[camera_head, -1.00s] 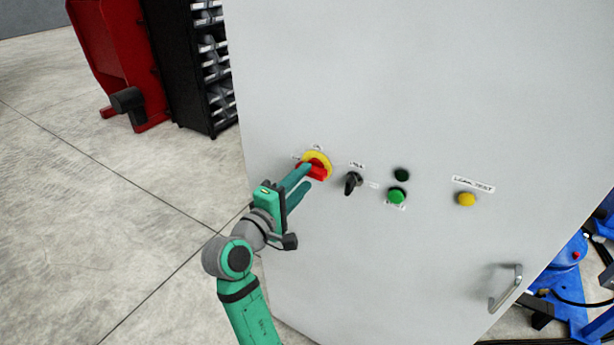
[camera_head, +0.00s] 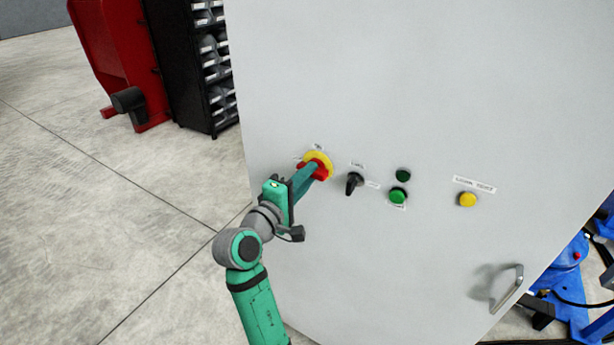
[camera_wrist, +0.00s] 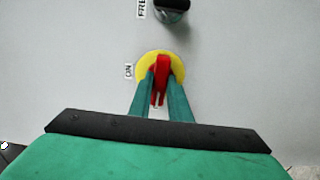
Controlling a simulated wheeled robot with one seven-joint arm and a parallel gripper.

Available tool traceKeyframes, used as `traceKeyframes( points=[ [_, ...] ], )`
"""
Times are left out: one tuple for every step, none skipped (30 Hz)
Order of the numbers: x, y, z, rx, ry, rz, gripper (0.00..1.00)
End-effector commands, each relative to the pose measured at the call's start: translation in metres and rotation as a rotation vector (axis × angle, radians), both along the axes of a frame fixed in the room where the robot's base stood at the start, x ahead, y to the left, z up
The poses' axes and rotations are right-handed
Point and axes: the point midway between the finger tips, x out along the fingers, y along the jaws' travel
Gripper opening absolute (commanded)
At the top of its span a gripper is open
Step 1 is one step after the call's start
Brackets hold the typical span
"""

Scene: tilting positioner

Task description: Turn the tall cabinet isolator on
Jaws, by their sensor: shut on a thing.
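The isolator is a red handle (camera_wrist: 162,66) on a round yellow plate (camera_head: 325,159), on the left part of the grey cabinet's front (camera_head: 420,80). My gripper (camera_head: 319,170) reaches it from the lower left. In the wrist view my gripper (camera_wrist: 160,92) has one finger on each side of the red handle, shut on it. In the wrist view an "ON" label (camera_wrist: 128,71) lies left of the yellow plate. The fingers hide part of the handle in the head view.
A black selector knob (camera_head: 354,183) sits just right of the isolator. Farther right are a dark green button (camera_head: 403,175), a bright green button (camera_head: 398,195), a yellow button (camera_head: 467,199) and a door handle (camera_head: 508,288). Open floor (camera_head: 100,230) lies to the left.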

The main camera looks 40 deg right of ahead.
Motion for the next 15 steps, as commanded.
traceKeyframes(
  points=[
    [0.0015,0.0011,-0.0001,0.004,-0.009,0.004,0.0],
    [0.0015,0.0011,-0.0001,0.007,-0.017,0.004,0.0],
    [0.0016,0.0011,-0.0002,0.012,-0.03,0.004,0.0],
    [0.0017,0.0011,-0.0002,0.017,-0.042,0.004,0.0],
    [0.0018,0.0013,-0.0002,0.022,-0.054,0.005,0.0],
    [0.0018,0.0013,-0.0002,0.03,-0.074,0.005,0.0],
    [0.0019,0.0013,-0.0002,0.037,-0.091,0.005,0.0],
    [0.0021,0.0015,-0.0001,0.045,-0.109,0.006,0.0],
    [0.0023,0.0018,-0.0001,0.056,-0.136,0.006,0.0],
    [0.0023,0.0017,-0.0001,0.064,-0.156,0.006,0.0],
    [0.0022,0.0015,-0.0001,0.074,-0.18,0.006,0.0],
    [0.0024,0.002,-0.0001,0.087,-0.212,0.007,0.0],
    [0.0026,0.0021,-0.0001,0.098,-0.238,0.007,0.0],
    [0.0024,0.0018,-0.0001,0.108,-0.263,0.006,0.0],
    [0.0023,0.0018,-0.0001,0.123,-0.297,0.006,0.0]
  ],
)
